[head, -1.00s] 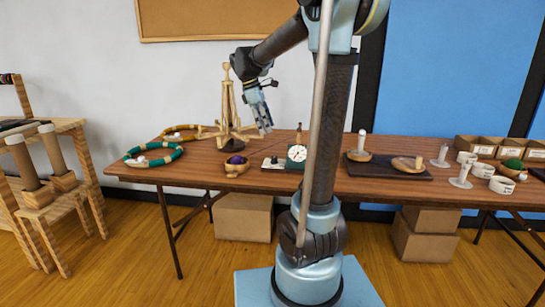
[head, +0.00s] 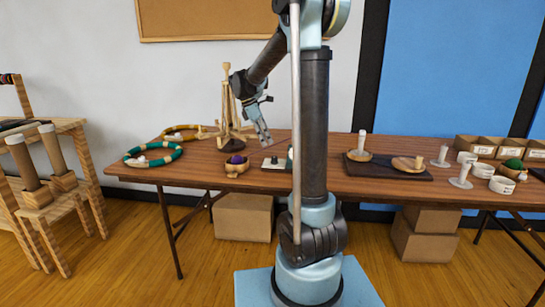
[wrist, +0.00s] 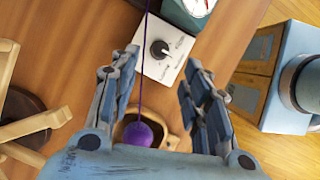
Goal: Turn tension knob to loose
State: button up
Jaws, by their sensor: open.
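The tension knob (wrist: 160,49) is a small black dial with a pale pointer mark on a white plate (wrist: 178,68) with small printing that I cannot read. The plate also shows on the table in the head view (head: 272,163), left of my arm. My gripper (wrist: 161,58) is open and empty, its two fingers spread either side of the knob in the wrist view. In the head view my gripper (head: 266,141) hangs above the table, pointing down toward the plate, apart from it.
A purple yarn ball (wrist: 143,133) sits in a wooden bowl (wrist: 172,142) near the plate; its strand runs past the plate's left edge. A green-cased gauge (wrist: 198,6) stands just beyond. A wooden yarn swift (head: 228,110) stands to the left.

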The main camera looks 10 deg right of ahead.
aim_at(274, 159)
jog(key=x, duration=0.9)
jog(key=c, duration=1)
